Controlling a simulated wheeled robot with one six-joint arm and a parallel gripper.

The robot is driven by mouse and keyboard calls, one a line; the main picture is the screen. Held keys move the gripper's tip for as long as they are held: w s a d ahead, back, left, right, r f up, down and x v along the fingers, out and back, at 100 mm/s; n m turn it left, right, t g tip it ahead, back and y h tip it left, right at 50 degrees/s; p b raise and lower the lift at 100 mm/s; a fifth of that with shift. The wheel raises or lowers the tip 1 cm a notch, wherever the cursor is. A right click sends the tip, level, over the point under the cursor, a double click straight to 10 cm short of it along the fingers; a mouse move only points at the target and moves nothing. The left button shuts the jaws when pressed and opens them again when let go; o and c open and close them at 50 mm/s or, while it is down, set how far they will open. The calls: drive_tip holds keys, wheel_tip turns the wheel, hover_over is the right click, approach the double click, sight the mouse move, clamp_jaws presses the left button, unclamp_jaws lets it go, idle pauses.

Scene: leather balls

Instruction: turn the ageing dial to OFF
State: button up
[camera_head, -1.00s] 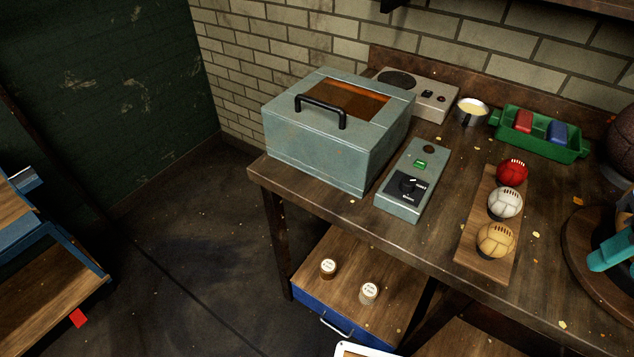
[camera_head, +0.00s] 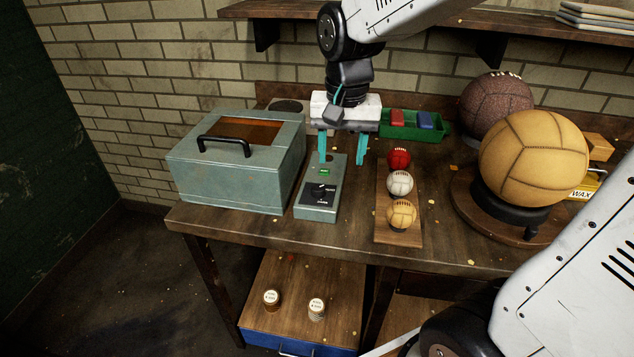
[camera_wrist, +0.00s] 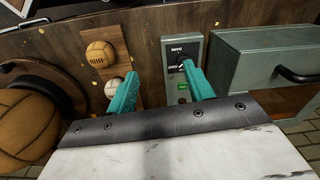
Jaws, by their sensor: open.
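The ageing dial (camera_head: 320,194) is a black knob on a dark plate on the front half of a grey-green control box (camera_head: 315,214). A lit green display (camera_head: 324,172) sits behind it on the same box. The dial's printed labels are too small to read. My gripper (camera_head: 341,162) has two teal fingers pointing down, apart and empty, above the back of the box and to its right. In the wrist view the dial (camera_wrist: 179,63) shows just beyond the right-hand fingertip, with the fingers (camera_wrist: 161,73) spread. I cannot tell the dial's setting.
A grey-green lidded case (camera_head: 228,180) with a black handle stands just left of the control box. A wooden board (camera_head: 398,236) with red, white and tan small balls lies to the right. A green tray (camera_head: 411,132) and large balls (camera_head: 535,158) are farther right.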

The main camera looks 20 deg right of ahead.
drive_tip(key=m, duration=0.2)
hover_over(318, 187)
drive_tip(key=f, duration=0.5)
drive_tip(key=shift+s+d, duration=0.1)
drive_tip(key=shift+s, duration=0.1)
drive_tip(key=shift+w+f, duration=0.15)
drive_tip(key=shift+f, duration=0.15)
wheel_tip(318, 187, down, 8)
drive_tip(key=shift+r, duration=0.2)
drive_tip(key=c, duration=1)
